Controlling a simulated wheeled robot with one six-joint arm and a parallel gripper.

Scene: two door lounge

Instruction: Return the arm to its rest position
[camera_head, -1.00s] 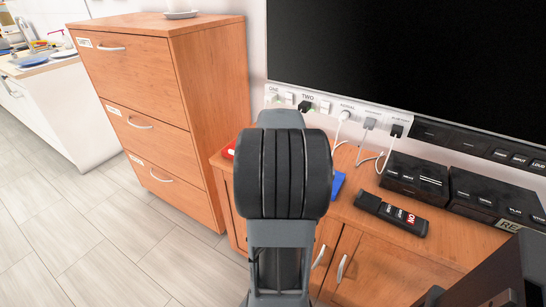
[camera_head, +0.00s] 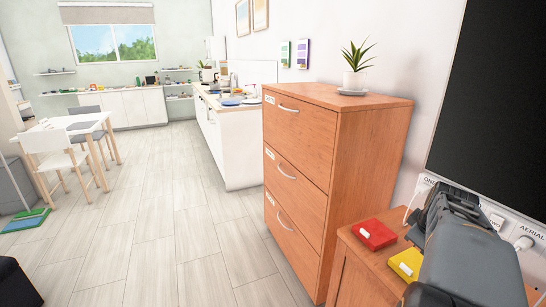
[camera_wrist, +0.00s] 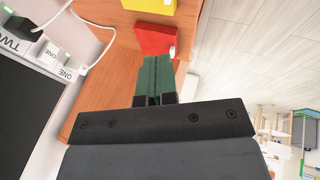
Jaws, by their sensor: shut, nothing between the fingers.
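My gripper (camera_wrist: 157,65) shows in the wrist view as two dark green fingers pressed together with nothing between them. Its tips point toward a red object (camera_wrist: 155,40) on the wooden cabinet; I cannot tell the gap. In the head view my grey arm (camera_head: 465,262) stands at the lower right, in front of the wall and the cabinet. The fingers are not clear in that view.
The low cabinet (camera_head: 352,272) carries the red object (camera_head: 374,234) and a yellow one (camera_head: 404,266) close to my arm. A drawer unit (camera_head: 338,160) with a potted plant (camera_head: 355,68) stands beside it. Wall sockets with cables (camera_wrist: 62,52) are near.

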